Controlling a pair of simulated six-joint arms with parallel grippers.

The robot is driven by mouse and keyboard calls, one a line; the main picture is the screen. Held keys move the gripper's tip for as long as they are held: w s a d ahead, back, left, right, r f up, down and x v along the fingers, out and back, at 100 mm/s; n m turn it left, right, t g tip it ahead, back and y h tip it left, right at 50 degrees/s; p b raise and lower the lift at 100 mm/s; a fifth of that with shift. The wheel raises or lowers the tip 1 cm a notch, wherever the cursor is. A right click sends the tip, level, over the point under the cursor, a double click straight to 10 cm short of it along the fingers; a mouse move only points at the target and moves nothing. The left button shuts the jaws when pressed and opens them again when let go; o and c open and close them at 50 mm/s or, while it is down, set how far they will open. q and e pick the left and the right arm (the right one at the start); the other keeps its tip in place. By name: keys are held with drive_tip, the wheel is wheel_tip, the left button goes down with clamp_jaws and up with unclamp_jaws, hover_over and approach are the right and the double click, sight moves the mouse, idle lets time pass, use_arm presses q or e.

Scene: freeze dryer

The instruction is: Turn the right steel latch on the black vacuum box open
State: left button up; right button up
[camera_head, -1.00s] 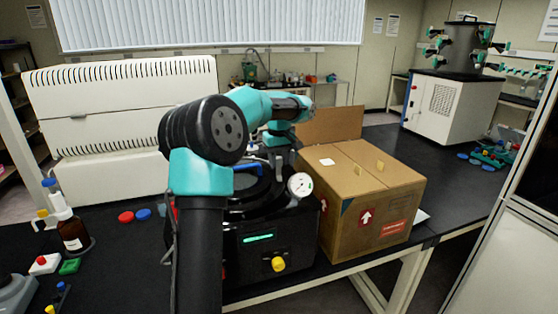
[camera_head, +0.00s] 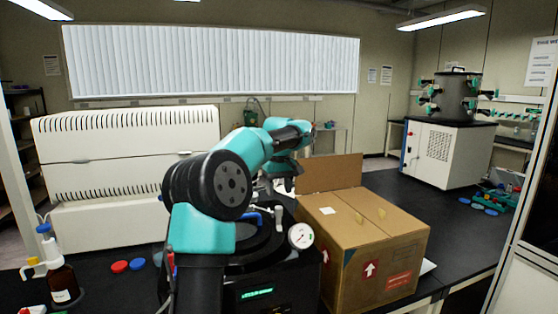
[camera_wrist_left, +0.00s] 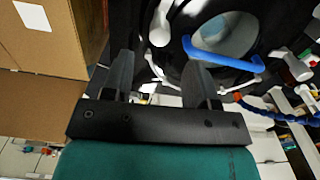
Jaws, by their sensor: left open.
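The black vacuum box (camera_head: 285,277) stands on the bench, partly hidden behind my left arm. Its round lid has a blue handle (camera_head: 250,219), which also shows in the left wrist view (camera_wrist_left: 222,58). A pale steel latch (camera_head: 278,217) stands at the lid's right side. In the left wrist view a pale steel latch piece (camera_wrist_left: 160,27) lies beyond my fingertips, apart from them. My left gripper (camera_wrist_left: 158,72) is open above the lid's far side, with no object seen held between its fingers. In the head view the forearm hides part of it. My right gripper is out of view.
A round gauge (camera_head: 301,236) sticks up at the box's front right. A large white machine (camera_head: 125,175) stands behind.

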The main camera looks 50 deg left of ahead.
use_arm(q)
wheel_tip(320, 180, up, 10)
idle(0.5)
drive_tip(key=shift+w+d+f, duration=0.1)
drive_tip(key=shift+f, duration=0.05)
